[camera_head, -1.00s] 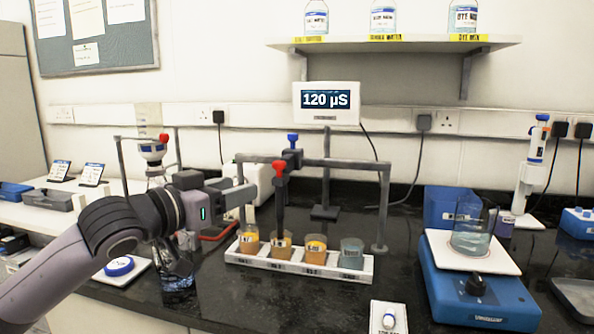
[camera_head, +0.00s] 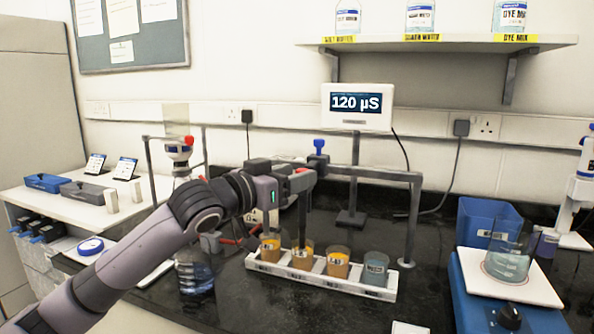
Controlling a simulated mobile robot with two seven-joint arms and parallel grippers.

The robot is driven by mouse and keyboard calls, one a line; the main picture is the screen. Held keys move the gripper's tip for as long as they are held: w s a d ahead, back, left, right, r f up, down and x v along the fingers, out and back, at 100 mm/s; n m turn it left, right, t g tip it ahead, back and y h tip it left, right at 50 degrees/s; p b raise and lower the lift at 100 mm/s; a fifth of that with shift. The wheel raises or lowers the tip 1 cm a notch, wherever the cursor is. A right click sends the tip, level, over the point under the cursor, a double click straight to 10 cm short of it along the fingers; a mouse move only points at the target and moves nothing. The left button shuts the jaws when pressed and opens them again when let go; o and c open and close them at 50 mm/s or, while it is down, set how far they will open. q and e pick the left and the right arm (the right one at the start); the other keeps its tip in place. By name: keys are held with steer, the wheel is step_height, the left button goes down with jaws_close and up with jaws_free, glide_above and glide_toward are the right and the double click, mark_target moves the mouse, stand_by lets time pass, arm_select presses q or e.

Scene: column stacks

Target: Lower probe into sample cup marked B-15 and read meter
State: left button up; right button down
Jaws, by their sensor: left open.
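The meter (camera_head: 357,104) on its stand reads 120 µS. A dark probe (camera_head: 303,215) with a red top (camera_head: 301,170) hangs from the grey gantry rail (camera_head: 385,174), over the second cup from the left (camera_head: 302,258). I cannot tell whether its tip is inside. A white rack (camera_head: 322,282) holds this cup, an orange first cup (camera_head: 270,247), an orange third cup (camera_head: 338,263) and a blue-grey fourth cup (camera_head: 375,270). Their labels are too small to read. My left gripper (camera_head: 297,180) is open at the probe's red top; contact is unclear. My right gripper is out of view.
A blue knob (camera_head: 319,146) stands behind the rail. At the right are a blue device (camera_head: 480,300) carrying a beaker (camera_head: 508,262) and a blue bin (camera_head: 487,222). A flask (camera_head: 193,275) stands left of the rack, near my arm.

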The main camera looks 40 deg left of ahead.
arm_select(q)
steer(key=shift+w+d, duration=0.15)
steer(key=shift+w, duration=0.5)
jaws_close()
step_height(320, 180, up, 6)
steer(key=p, duration=0.7)
steer(key=shift+r, duration=0.2)
steer(key=shift+c, duration=1.1)
jaws_free()
steer(key=shift+r, duration=0.1)
steer(key=shift+o, duration=1.1)
